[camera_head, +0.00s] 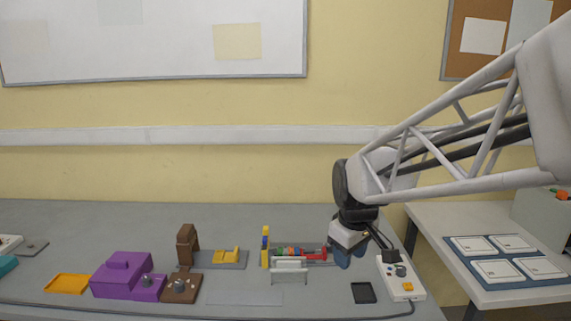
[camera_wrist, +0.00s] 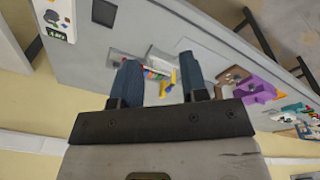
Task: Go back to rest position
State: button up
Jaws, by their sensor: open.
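My gripper (camera_head: 344,253) hangs at the end of my arm above the right part of the grey table (camera_head: 230,299). In the wrist view my gripper (camera_wrist: 160,80) has its two blue fingers apart, with nothing held between them. In the head view a white socket box (camera_head: 402,278) with a dark knob and an orange part stands at the table's right end, just right of my gripper. In the wrist view a white box (camera_wrist: 53,18) shows at the top left.
A purple box (camera_head: 121,272), a brown block (camera_head: 188,245), an orange tray (camera_head: 68,284) and a white stand (camera_head: 289,271) are on the table. A black tray (camera_head: 363,292) lies near the front. A side table (camera_head: 500,222) with white squares is at right. Space above the table's left is free.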

jog(key=s+d+m, duration=0.2)
jog(key=s+m, duration=0.2)
jog(key=s, duration=0.6)
jog(key=s+d+m+t, duration=0.1)
jog(key=s+d+m, duration=0.1)
jog(key=s, duration=0.8)
jog(key=shift+s+d+f+m, duration=0.2)
jog(key=shift+d+m, duration=0.2)
jog(key=shift+m, duration=0.5)
